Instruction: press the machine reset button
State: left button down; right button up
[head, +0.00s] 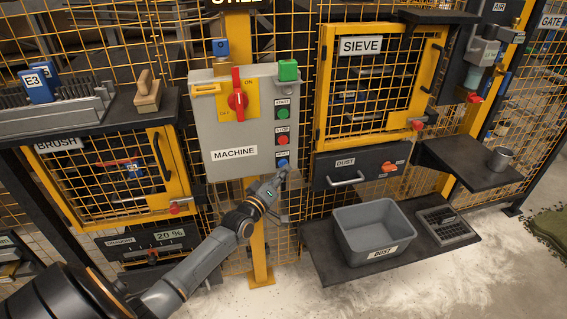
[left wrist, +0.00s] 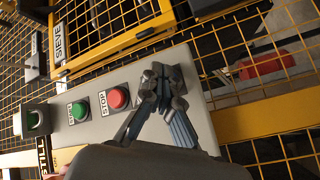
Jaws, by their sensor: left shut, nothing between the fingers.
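The grey machine panel (head: 232,130) carries a column of buttons on its right side: green start (head: 283,114), red stop (head: 283,140) and, lowest, the blue reset button (head: 283,163). My left gripper (head: 284,174) is shut and empty, its tips at the lower edge of the blue button. I cannot tell if they touch it. In the left wrist view the closed fingers (left wrist: 166,88) lie over the panel beside the red stop button (left wrist: 118,98) and hide the reset button. The green start button (left wrist: 79,111) is clear there. My right gripper is not in view.
A red rotary switch (head: 237,98) and a green box (head: 288,70) are on the panel. Yellow mesh fencing surrounds it. A grey dust bin (head: 346,237) stands on a low shelf to the right; a brush shelf (head: 128,108) juts out at left.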

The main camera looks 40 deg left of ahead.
pick_arm(q)
jog(key=shift+s+d, duration=0.25)
jog(key=s+d+p, duration=0.3)
jog(key=shift+s+d+p, duration=0.1)
jog(key=shift+d+p, duration=0.2)
jog(key=shift+d, duration=0.1)
dwell(0.9)
